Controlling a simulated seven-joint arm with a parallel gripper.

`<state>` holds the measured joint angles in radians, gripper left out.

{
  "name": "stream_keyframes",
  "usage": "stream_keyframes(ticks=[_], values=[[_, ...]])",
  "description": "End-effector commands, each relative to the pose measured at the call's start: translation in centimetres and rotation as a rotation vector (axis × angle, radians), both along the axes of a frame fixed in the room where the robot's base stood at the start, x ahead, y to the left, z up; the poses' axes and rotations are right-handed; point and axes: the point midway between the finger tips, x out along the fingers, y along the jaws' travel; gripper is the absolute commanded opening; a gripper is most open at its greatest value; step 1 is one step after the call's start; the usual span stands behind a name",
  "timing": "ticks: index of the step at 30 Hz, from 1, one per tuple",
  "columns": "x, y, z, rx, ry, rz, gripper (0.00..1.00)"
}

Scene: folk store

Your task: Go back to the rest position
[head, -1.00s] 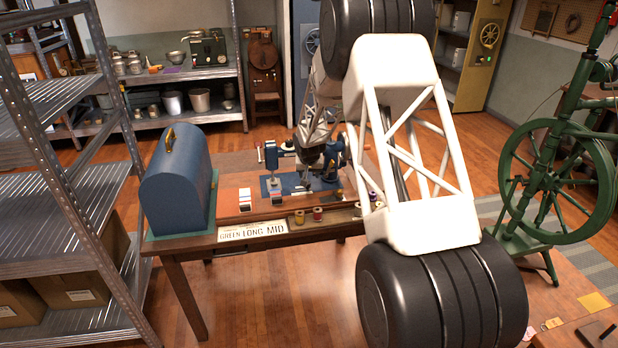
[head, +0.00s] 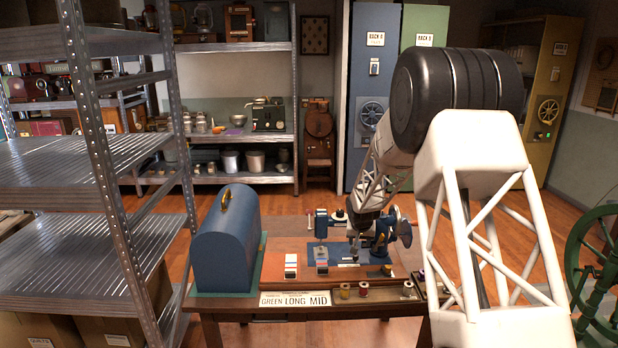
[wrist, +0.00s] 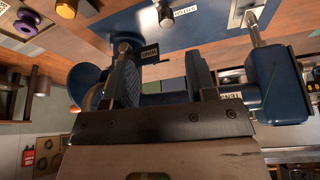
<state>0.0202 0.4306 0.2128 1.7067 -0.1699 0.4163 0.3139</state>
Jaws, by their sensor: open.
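My gripper (head: 357,230) hangs over the workbench (head: 275,222), above the blue mat (head: 345,262) and among blue bench tools. In the head view it is small and dark, and its fingers are hard to make out. In the wrist view my gripper (wrist: 163,75) shows two dark fingers apart, with nothing held between them. A blue tool (wrist: 278,85) with a metal rod is beyond and right of the fingers. A rounded blue part (wrist: 85,78) is at their left. I cannot tell whether the fingers touch either.
A blue domed case (head: 225,245) stands on the bench's left. Several thread spools (head: 363,289) and a lettered sign (head: 295,299) line its front edge. Metal shelving (head: 90,170) rises at the left. A green spinning wheel (head: 600,270) is at the right. Wooden floor lies between.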

Motion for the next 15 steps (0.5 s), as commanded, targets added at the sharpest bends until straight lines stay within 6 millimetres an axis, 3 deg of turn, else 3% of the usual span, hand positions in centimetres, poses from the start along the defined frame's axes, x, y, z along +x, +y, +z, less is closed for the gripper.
stream_keyframes(ticks=[15], values=[[-9.9, 0.4, 10.3, -0.007, 0.026, 0.021, 0.52]])
